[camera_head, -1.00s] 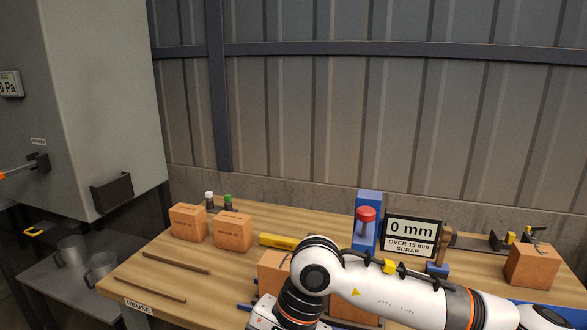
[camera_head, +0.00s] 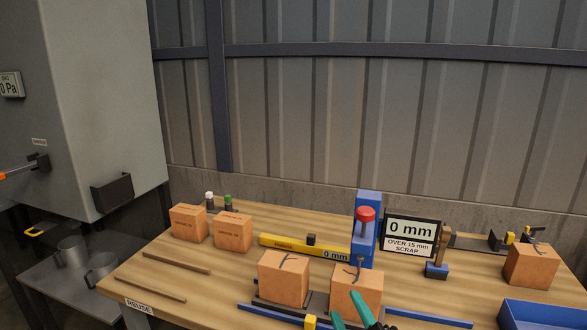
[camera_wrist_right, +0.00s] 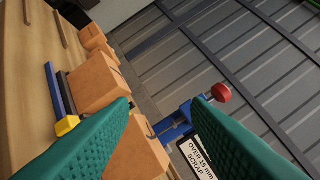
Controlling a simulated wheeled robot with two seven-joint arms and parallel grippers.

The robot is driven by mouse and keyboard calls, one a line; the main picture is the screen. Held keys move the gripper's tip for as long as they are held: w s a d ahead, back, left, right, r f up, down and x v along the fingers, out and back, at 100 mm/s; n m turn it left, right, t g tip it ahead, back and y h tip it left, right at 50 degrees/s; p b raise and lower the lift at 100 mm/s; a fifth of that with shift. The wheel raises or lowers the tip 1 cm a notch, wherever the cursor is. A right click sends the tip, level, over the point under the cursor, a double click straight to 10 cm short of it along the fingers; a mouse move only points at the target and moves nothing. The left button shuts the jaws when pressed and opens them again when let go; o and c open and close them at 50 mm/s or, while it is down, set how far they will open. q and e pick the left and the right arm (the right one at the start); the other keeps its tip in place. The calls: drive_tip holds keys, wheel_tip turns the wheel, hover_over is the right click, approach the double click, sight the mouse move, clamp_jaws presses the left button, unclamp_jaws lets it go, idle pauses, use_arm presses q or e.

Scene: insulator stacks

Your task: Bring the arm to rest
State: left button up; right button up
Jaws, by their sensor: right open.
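My right gripper (camera_head: 358,312) shows at the bottom of the head view as two green fingers, spread apart with nothing between them. It is in front of an orange-brown brick (camera_head: 357,288) and overlaps its lower part; I cannot tell whether they touch. In the right wrist view the two green fingers (camera_wrist_right: 165,135) are wide apart, with the brick (camera_wrist_right: 137,152) beyond them, partly hidden by the left finger. My left gripper is not in view. The right arm's links no longer cover the bench (camera_head: 215,280) in the head view.
Another brick (camera_head: 283,277) stands left beside the first, near a blue rail (camera_head: 275,315). A blue stand with a red knob (camera_head: 366,214) and a "0 mm" display (camera_head: 411,233) stand behind. More bricks (camera_head: 188,222) stand at left and one (camera_head: 531,265) at right. A blue tray (camera_head: 545,314) sits front right.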

drive_tip(key=s+d+f+m+g+h, duration=0.2)
drive_tip(key=s+d+f+m+g, duration=0.2)
drive_tip(key=f, duration=0.4)
drive_tip(key=s+d+f+m+g+h, duration=0.2)
drive_tip(key=s+d+f+m+g, duration=0.15)
drive_tip(key=f, duration=0.45)
drive_tip(key=s+d+f+m+g, duration=0.2)
drive_tip(key=s+f+g, duration=0.2)
drive_tip(key=s, duration=0.4)
drive_tip(key=s+d+f+m+g, duration=0.2)
drive_tip(key=s+f+g, duration=0.25)
drive_tip(key=s, duration=0.35)
wheel_tip(320, 180, down, 25)
drive_tip(key=s+p, duration=0.2)
drive_tip(key=s+d+f+g+p, duration=0.1)
drive_tip(key=s+d+f, duration=0.1)
drive_tip(key=s+f, duration=1.1)
drive_tip(key=s, duration=0.2)
drive_tip(key=shift+s+d+f+g, duration=0.25)
drive_tip(key=shift+s+f+g, duration=0.1)
drive_tip(key=shift+f+g, duration=0.05)
